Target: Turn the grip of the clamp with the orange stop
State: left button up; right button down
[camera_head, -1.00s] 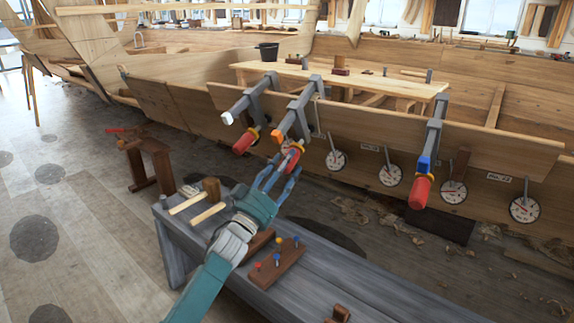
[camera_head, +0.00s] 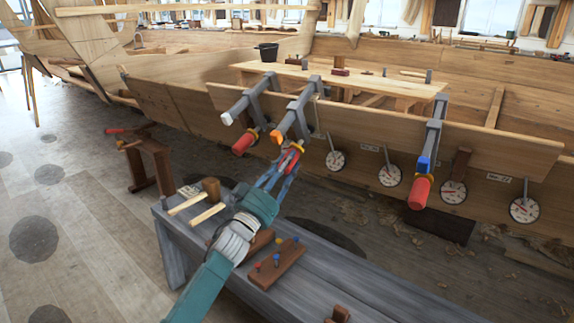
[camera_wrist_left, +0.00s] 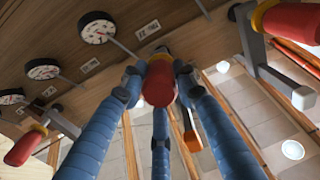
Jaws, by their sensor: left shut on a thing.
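The clamp with the orange stop (camera_head: 276,139) is the middle one of three on the hull plank. Its red grip (camera_head: 290,155) hangs below the bar. My left gripper (camera_head: 287,163) reaches up from below, with its blue fingers shut around this grip. In the left wrist view, the red grip (camera_wrist_left: 158,84) sits between the fingers, and the orange stop (camera_wrist_left: 192,142) shows just beyond it. The fingers hide part of the grip. My right gripper is not in view.
A clamp with a white stop (camera_head: 227,119) is close on the left. One with a blue stop (camera_head: 424,163) is farther right. Round dials (camera_head: 390,175) hang along the hull. A grey bench (camera_head: 325,262) with mallets (camera_head: 210,190) and a peg block (camera_head: 275,266) stands below my arm.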

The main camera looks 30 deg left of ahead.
pick_arm(q)
jog(key=shift+r+m, duration=0.2)
jog(key=shift+m, duration=0.1)
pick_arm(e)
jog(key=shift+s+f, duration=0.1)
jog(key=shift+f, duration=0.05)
pick_arm(q)
jog(key=shift+m+p, duration=0.3)
jog(key=shift+m, duration=1.6)
jog(key=shift+m+y, duration=0.4)
jog(key=shift+m, duration=1.2)
jog(key=shift+d+m, duration=0.1)
jog(key=shift+m, duration=0.2)
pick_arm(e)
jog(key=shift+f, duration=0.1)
